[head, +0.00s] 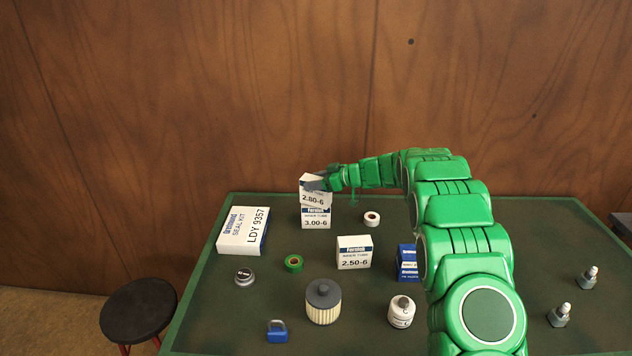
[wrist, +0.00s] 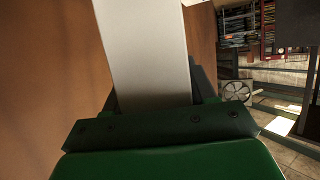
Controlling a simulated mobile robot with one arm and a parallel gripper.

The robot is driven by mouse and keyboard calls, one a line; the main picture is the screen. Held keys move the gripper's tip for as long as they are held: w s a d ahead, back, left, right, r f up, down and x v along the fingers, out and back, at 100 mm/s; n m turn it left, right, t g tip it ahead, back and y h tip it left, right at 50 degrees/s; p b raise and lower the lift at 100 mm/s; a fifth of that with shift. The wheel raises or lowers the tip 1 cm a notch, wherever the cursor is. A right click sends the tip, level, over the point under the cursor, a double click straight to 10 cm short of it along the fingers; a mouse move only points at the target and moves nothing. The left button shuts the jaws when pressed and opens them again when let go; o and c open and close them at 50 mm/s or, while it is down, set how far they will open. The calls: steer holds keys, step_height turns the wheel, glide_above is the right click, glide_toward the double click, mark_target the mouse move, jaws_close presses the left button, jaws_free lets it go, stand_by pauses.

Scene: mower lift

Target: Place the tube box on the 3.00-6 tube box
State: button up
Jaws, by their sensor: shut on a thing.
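The 2.80-6 tube box (head: 313,197) is white with dark print and is held in my gripper (head: 318,183) near the back of the table. It is slightly tilted and sits directly above the 3.00-6 tube box (head: 316,222). I cannot tell whether the two boxes touch. In the wrist view the held box (wrist: 145,55) shows as a pale face rising from the dark green gripper (wrist: 160,115). The 3.00-6 tube box stands upright on the table, its top hidden by the held box.
A black stool (head: 138,308) stands left. A wood wall rises behind.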

steer(key=o, duration=1.2)
steer(key=shift+f, duration=0.1)
steer(key=v, duration=1.2)
